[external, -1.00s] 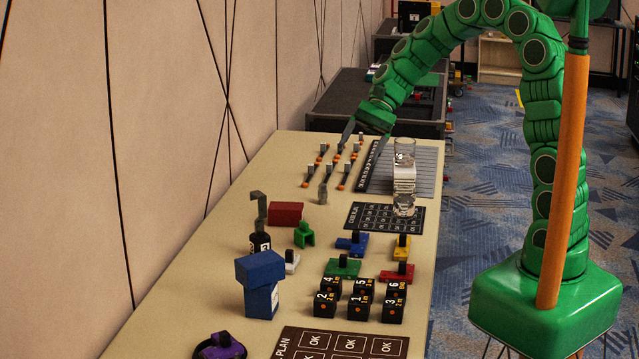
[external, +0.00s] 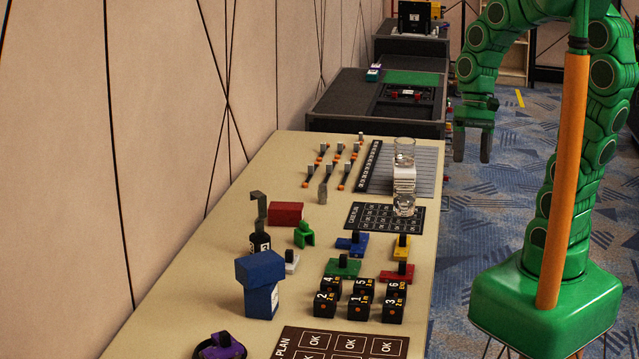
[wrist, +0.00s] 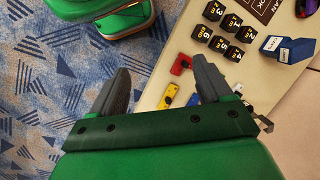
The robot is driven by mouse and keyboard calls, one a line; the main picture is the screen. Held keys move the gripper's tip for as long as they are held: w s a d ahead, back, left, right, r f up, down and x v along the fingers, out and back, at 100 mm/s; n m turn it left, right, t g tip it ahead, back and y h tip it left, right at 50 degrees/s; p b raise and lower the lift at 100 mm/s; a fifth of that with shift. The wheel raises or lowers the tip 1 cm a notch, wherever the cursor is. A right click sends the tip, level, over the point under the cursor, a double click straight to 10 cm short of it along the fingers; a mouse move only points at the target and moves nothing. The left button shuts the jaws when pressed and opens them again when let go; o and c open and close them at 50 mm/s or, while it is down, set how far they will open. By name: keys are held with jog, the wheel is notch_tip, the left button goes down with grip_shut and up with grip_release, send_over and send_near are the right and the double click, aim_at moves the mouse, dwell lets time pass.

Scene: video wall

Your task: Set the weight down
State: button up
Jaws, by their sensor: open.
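My gripper (external: 472,145) is open and empty, past the right edge of the table in the external view. In the wrist view its two dark fingers (wrist: 161,68) are wide apart, with carpet and the table edge below. I cannot tell for sure which piece is the weight. A small grey upright piece (external: 322,193) stands on the table near the orange-tipped pieces. A black labelled cylinder with a grey hook (external: 260,238) stands further forward, left of the middle. Both are apart from my gripper.
The beige table (external: 225,268) holds several black numbered cubes (external: 360,300), coloured blocks, a red block (external: 286,213), blue blocks (external: 260,285) and a clear tube (external: 404,180). A dark case (external: 345,105) stands behind. Carpet lies to the right.

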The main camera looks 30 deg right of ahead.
jog(key=s+d+n+h, duration=0.1)
jog(key=s+d+h, duration=0.1)
jog(key=s+d, duration=0.5)
jog(key=shift+s+d+f, duration=0.15)
jog(key=shift+s+d, duration=0.05)
dwell(0.9)
